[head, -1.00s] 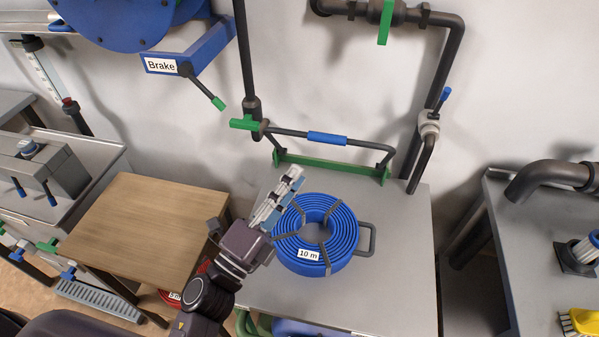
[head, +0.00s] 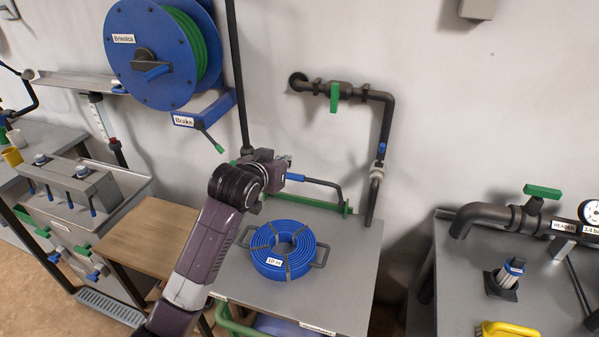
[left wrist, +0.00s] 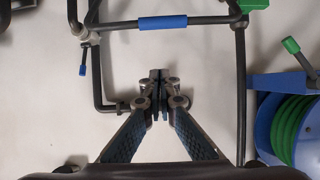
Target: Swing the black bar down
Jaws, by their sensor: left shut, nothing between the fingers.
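The black bar (head: 322,182) has a blue sleeve (head: 295,177) and stands out above a green strip (head: 330,206) at the back of the grey bench. Its left part is hidden behind my arm in the head view. My left gripper (head: 287,162) is shut and empty, close above the bar. In the left wrist view the shut fingertips (left wrist: 158,75) point at the wall, apart from the bar's blue sleeve (left wrist: 162,23), which crosses the top of the picture. My right gripper is not in view.
A blue hose coil (head: 283,250) lies on the bench (head: 345,262) in front of the bar. A blue reel (head: 160,60) and its brake lever (head: 210,138) are at upper left. A pipe with a green valve handle (head: 334,97) runs on the wall to the right.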

